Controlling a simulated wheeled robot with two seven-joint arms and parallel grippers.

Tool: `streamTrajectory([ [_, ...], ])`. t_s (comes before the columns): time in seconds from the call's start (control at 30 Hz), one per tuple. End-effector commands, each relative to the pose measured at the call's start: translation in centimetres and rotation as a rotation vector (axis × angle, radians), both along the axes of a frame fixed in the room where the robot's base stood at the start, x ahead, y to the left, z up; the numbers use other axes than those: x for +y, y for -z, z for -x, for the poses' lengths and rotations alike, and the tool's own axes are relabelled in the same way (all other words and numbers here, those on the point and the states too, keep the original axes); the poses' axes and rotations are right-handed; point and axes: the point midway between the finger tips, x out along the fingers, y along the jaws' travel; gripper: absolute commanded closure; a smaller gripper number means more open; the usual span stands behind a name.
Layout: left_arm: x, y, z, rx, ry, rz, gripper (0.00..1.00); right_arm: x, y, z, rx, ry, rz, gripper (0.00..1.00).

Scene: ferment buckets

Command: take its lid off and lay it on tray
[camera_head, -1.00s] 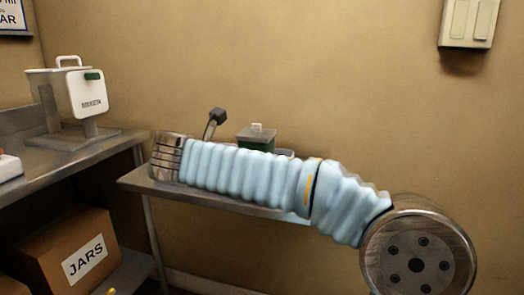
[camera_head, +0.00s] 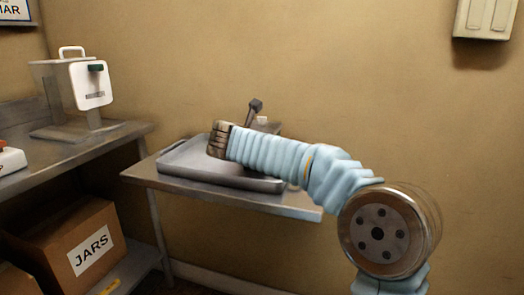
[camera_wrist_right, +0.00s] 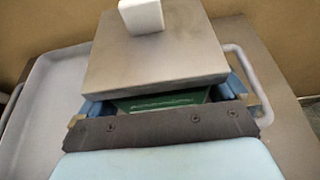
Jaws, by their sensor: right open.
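In the right wrist view a square grey lid (camera_wrist_right: 160,62) with a white knob (camera_wrist_right: 142,15) lies over a green bucket (camera_wrist_right: 160,100), of which only a strip shows. My right gripper (camera_wrist_right: 166,96) is open, its blue fingers spread to either side just below the lid's near edge; I cannot tell whether they touch it. A pale grey tray (camera_wrist_right: 42,100) spreads to the left, and in the head view the tray (camera_head: 178,160) lies on the shelf. My left gripper is out of view.
A metal counter (camera_head: 75,150) at left carries a clear container with a white panel (camera_head: 90,85). A JARS box (camera_head: 75,250) stands below. The shelf's right end (camera_head: 300,203) is bare. A white switch box (camera_head: 487,17) is on the wall.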

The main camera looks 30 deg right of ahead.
Motion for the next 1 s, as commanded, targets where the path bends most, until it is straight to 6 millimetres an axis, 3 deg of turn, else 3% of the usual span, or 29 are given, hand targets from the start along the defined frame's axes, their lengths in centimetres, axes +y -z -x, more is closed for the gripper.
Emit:
streamTrajectory([
  [0.27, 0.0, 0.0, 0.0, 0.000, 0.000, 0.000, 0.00, -0.3, 0.2, -0.3, -0.002, -0.001, 0.000, 0.00],
  [0.57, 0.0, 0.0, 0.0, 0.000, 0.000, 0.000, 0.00, -0.3, 0.2, -0.3, -0.001, -0.001, -0.001, 0.45],
  [0.83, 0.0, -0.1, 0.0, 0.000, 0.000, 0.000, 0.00, -0.3, -0.1, -0.3, -0.003, -0.001, -0.001, 0.45],
  [1.0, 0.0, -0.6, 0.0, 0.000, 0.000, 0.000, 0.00, -0.3, -1.6, -0.3, -0.005, 0.001, 0.000, 0.45],
])
